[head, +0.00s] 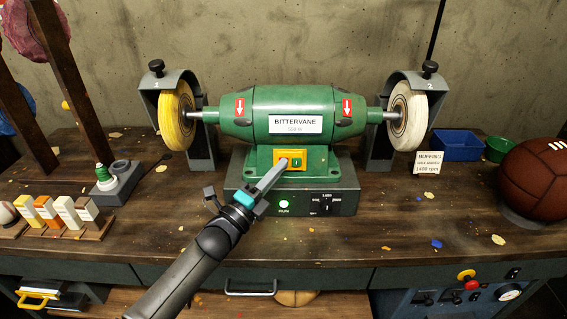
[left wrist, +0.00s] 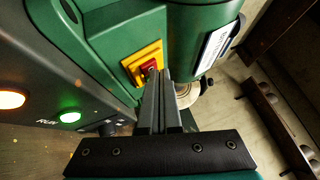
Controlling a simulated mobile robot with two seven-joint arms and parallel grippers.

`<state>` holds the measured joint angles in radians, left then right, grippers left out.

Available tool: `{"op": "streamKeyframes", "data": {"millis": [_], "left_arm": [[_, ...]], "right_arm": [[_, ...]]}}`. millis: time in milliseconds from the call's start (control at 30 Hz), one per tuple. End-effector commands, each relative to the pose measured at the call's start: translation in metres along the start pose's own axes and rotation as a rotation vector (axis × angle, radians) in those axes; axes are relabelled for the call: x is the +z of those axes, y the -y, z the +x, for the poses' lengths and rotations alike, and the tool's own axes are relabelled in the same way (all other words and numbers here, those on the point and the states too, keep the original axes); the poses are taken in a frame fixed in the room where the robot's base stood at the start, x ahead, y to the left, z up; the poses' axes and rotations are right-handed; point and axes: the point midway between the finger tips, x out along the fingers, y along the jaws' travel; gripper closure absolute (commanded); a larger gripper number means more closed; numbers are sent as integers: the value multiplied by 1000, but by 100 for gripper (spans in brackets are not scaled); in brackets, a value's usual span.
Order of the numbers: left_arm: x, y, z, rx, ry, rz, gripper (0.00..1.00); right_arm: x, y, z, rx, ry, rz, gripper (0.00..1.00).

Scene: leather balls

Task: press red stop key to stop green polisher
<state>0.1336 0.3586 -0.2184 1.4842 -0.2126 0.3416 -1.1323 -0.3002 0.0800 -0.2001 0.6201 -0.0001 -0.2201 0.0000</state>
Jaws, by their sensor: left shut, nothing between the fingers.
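The green polisher (head: 250,128) stands on the bench, with a yellow wheel (head: 176,115) on its left and a white wheel (head: 408,115) on its right. A yellow switch plate (head: 298,154) is on its front foot, with a green key (head: 295,162) at the right. My left gripper (head: 281,164) is shut and empty, its fingertips at the plate's left half, covering most of the red stop key. In the left wrist view the red key (left wrist: 149,65) shows just past the tips; I cannot tell if they touch it. The green RUN lamp (head: 283,204) is lit.
A dark control base (head: 345,203) with a dial sits under the polisher. A brown leather ball (head: 540,180), a blue bin (head: 457,146) and a small sign (head: 428,163) are at the right. Colored bars (head: 66,212) stand at the left. The front bench top is mostly clear.

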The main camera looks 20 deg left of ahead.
Motion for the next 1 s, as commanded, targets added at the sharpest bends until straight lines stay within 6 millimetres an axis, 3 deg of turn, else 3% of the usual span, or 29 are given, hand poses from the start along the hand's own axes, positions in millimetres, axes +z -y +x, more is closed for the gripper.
{"op": "streamKeyframes", "data": {"millis": [633,1000], "left_arm": [[2,-2,2,1,0,0,100],[-6,7,-8,1,0,-1,100]], "right_arm": [[0,0,2,0,0,0,52],[-1,0,-10,0,0,0,52]]}}
